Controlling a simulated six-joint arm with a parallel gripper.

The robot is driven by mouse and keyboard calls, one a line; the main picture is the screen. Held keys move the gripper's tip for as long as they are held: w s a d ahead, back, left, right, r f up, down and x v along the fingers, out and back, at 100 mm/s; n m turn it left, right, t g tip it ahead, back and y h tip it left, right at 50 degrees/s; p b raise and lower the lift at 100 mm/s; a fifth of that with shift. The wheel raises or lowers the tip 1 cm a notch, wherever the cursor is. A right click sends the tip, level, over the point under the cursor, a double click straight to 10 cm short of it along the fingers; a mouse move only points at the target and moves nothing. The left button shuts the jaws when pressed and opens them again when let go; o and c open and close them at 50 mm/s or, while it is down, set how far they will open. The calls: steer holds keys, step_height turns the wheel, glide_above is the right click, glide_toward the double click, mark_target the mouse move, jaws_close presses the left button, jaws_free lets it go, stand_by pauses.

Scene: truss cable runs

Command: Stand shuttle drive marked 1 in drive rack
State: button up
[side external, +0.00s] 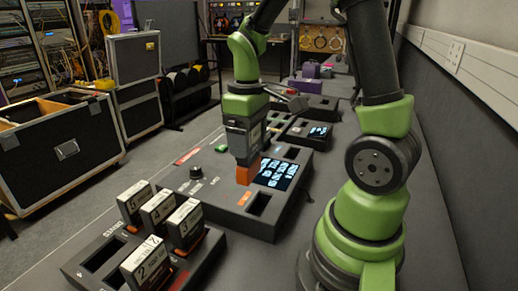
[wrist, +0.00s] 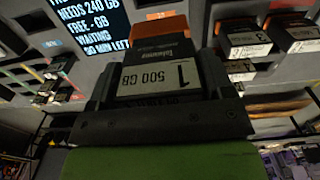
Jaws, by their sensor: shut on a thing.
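My gripper (side external: 245,152) is shut on a dark drive with an orange end (side external: 248,170), held above the grey console. In the wrist view the held drive (wrist: 158,75) shows a white label reading 1 and 500 GB, between the two fingers. The dark drive rack (side external: 200,268) is at the lower left of the side view, apart from the gripper. Drives labelled 2 (side external: 147,265), 3 (side external: 185,222), 4 (side external: 158,208) and 5 (side external: 135,203) stand upright in it. A dark empty slot (side external: 106,256) shows at its left side.
The console (side external: 225,195) has a lit text screen (side external: 277,174), a black knob (side external: 196,173) and a dark open slot (side external: 259,203) near its front edge. More dark units (side external: 317,107) stand behind it. Open cases (side external: 60,140) stand on the floor at left.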

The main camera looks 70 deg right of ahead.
steer(key=w+a+r+n, duration=0.1)
steer(key=w+a, duration=0.5)
steer(key=w, duration=0.3)
steer(key=w+a+r+n, duration=0.1)
steer(key=w+a, duration=0.5)
steer(key=w, duration=0.4)
steer(key=w+a+f, duration=0.1)
steer(key=a, duration=0.8)
steer(key=a+f+m, duration=0.2)
steer(key=a+f, duration=0.1)
steer(key=f, duration=0.5)
steer(key=shift+s, duration=0.45)
steer(key=shift+f, duration=2.3)
stand_by(1.1)
steer(key=o, duration=1.1)
